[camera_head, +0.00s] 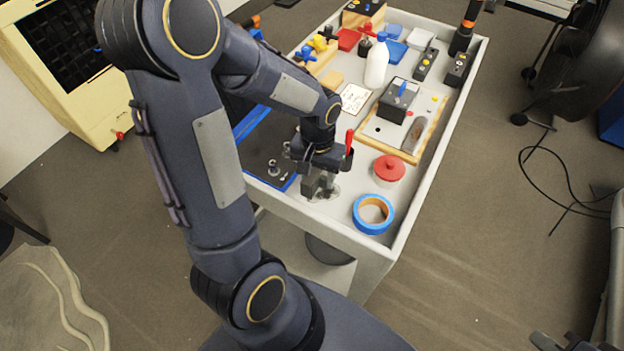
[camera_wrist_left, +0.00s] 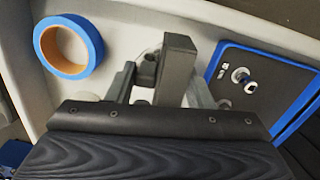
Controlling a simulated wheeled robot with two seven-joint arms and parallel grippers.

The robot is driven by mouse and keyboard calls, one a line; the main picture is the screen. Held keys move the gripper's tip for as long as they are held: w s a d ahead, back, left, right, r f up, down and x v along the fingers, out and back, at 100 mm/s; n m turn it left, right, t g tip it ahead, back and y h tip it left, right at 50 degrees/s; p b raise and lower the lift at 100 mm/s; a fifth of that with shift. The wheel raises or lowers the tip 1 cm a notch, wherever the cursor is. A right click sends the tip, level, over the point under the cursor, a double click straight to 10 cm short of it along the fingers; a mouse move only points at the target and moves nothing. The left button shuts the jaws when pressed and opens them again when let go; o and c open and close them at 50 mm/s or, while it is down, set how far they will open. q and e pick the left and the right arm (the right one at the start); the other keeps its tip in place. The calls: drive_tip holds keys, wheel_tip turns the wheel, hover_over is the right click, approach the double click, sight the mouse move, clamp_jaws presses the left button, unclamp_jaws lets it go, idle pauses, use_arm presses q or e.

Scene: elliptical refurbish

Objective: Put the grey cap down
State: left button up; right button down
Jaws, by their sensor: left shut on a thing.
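My left gripper (camera_head: 320,184) is low over the near end of the white cart top, shut on the grey cap. In the left wrist view the cap (camera_wrist_left: 177,66) is a dark grey block standing between the fingers of the left gripper (camera_wrist_left: 160,90). The fingers partly hide it, and I cannot tell whether its underside touches the cart.
A blue tape roll (camera_head: 372,214) and a red-lidded round container (camera_head: 388,170) stand right of the gripper. A dark blue-edged panel (camera_head: 262,160) lies left. A wooden-framed board (camera_head: 432,128) and white bottle (camera_head: 376,66) are farther back. The cart has a raised rim (camera_head: 440,150).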

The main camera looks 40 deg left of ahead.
use_arm(q)
drive_tip(key=shift+w+a+f, duration=0.2)
drive_tip(key=shift+a+f, duration=0.65)
drive_tip(key=shift+f, duration=0.2)
drive_tip(key=shift+a+f, duration=0.15)
drive_tip(key=shift+f, duration=0.75)
drive_tip(key=shift+a+f, duration=0.1)
drive_tip(key=shift+f, duration=0.8)
drive_tip(key=shift+f, duration=0.25)
drive_tip(key=o, duration=1.3)
drive_tip(key=shift+r, duration=0.1)
drive_tip(key=shift+c, duration=0.2)
drive_tip(key=shift+r, duration=0.1)
